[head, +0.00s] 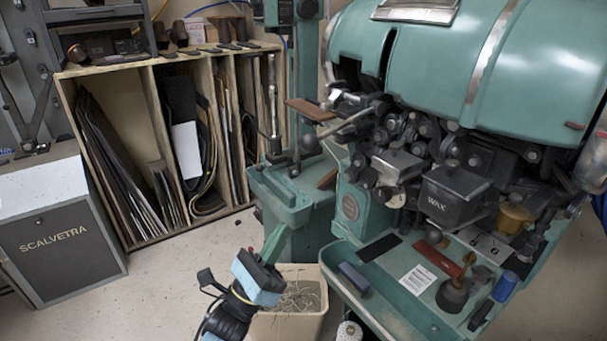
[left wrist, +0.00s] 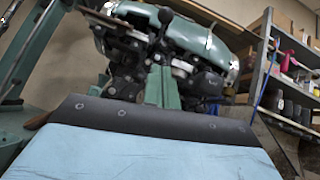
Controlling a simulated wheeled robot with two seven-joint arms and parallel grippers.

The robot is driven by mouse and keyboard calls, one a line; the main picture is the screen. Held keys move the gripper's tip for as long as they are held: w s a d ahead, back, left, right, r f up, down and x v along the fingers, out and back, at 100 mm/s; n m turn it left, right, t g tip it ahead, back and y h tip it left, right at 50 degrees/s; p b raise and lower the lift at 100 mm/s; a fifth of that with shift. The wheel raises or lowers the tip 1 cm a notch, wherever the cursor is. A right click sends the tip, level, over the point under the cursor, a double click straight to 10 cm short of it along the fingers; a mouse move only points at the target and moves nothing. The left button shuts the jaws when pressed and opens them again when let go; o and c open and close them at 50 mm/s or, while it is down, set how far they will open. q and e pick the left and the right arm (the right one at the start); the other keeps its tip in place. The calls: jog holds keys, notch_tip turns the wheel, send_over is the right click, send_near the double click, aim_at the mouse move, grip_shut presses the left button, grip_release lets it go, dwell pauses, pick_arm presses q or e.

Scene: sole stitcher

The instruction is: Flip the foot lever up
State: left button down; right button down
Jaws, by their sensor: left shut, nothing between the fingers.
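The teal sole stitcher (head: 450,60) stands at the right in the head view, and its dark mechanism also shows at the top of the left wrist view (left wrist: 150,50). I cannot make out the foot lever for certain in either view. My left gripper (head: 262,270), with light blue and black parts, is shut and empty. My right gripper is not in view.
A beige bin (head: 293,325) with thread scraps stands beside my left gripper. A teal tray (head: 385,315) with tools juts out at the right. A wooden rack (head: 110,90) and a grey cabinet (head: 60,225) stand at the left. The floor (head: 175,290) between is clear.

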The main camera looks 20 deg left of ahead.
pick_arm(q)
jog(key=shift+w+r, duration=0.1)
jog(key=s+a+r+p+x, duration=0.1)
jog(key=p+x, duration=0.3)
jog(key=x, duration=0.8)
jog(key=shift+r, duration=0.7)
jog(key=shift+a, duration=0.2)
